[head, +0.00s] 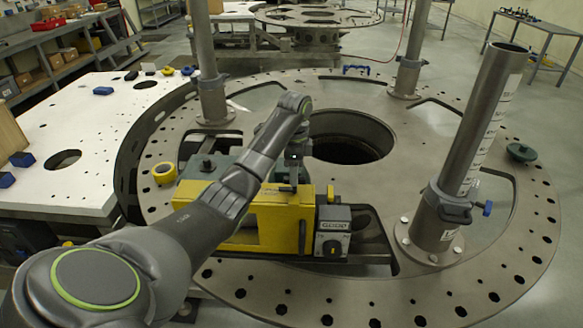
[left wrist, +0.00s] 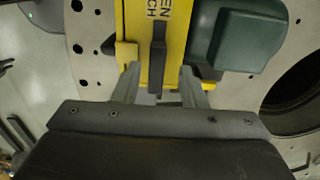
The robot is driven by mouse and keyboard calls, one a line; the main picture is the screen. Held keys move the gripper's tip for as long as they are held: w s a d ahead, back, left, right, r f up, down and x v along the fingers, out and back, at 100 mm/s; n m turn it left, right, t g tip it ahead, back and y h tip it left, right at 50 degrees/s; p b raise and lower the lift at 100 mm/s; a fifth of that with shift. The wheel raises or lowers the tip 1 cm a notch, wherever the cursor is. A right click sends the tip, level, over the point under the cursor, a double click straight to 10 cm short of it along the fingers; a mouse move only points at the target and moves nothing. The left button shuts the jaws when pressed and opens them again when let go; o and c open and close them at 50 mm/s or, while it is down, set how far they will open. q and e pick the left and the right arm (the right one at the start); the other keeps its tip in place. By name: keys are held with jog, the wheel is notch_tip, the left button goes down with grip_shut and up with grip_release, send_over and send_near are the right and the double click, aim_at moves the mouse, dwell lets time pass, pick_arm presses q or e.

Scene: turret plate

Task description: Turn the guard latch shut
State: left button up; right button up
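The yellow guard (head: 275,212) sits on the round turret plate in the head view, left of the central hole. In the left wrist view the yellow guard's face (left wrist: 174,40) carries partly cut-off black lettering, "EN" above "CH". A dark bar (left wrist: 158,50), which looks like the guard latch, lies lengthwise along that face. My left gripper (head: 294,181) is over the guard. In the left wrist view my left gripper (left wrist: 158,80) has its fingers apart, one on each side of the bar's near end. I cannot tell whether either finger touches it. My right gripper is out of view.
A grey box with a label (head: 332,232) adjoins the guard's right end. A dark green housing (left wrist: 238,35) is beside the guard. A thick upright tube (head: 485,120) stands on the right of the turret plate (head: 440,300). The central hole (head: 345,150) lies behind the guard.

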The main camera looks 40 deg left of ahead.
pick_arm(q)
jog(key=shift+d+f, duration=0.15)
jog(key=shift+f, duration=0.3)
jog(key=shift+s+r, duration=0.15)
jog(key=shift+c, duration=1.1)
grip_shut()
